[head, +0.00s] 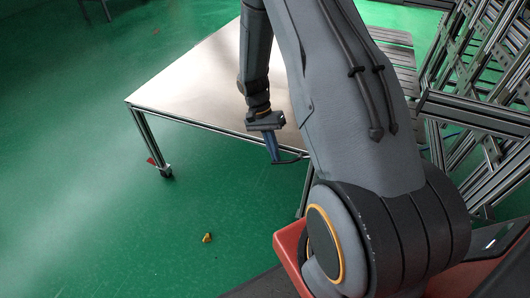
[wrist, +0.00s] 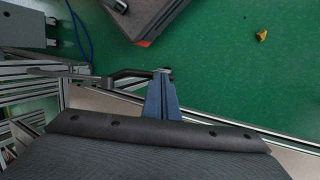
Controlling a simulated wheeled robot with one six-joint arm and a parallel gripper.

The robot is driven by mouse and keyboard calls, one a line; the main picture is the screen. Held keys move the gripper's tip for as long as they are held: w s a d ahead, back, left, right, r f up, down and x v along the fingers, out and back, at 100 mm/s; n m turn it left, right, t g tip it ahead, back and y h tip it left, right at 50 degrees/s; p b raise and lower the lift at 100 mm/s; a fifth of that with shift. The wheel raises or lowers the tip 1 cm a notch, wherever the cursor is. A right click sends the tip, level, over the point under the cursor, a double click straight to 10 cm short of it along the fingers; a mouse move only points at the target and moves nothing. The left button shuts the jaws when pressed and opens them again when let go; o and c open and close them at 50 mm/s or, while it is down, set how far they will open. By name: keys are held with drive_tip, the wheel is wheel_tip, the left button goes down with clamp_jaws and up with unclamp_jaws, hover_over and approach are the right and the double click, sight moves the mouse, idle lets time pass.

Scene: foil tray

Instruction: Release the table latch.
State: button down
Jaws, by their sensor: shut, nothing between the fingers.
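The table (head: 185,80) is a pale flat top on a metal frame with castors. A dark bent handle (head: 291,160), which looks like the latch, sticks out from its front edge. In the wrist view the handle (wrist: 125,75) runs from the frame at left to my fingertips. My gripper (head: 275,160) points down just off the table's front edge, with its blue fingers shut and empty. In the wrist view the fingertips (wrist: 161,73) overlap the handle's right end. I cannot tell whether they touch it.
Metal profile racks (head: 480,110) crowd the right side beside a slatted surface (head: 397,60). A small yellow scrap (head: 207,238) lies on the green floor. The floor in front of the table and at left is mostly clear.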

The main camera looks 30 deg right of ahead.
drive_tip(key=shift+a+f, duration=0.1)
drive_tip(key=shift+f, duration=0.15)
idle(0.3)
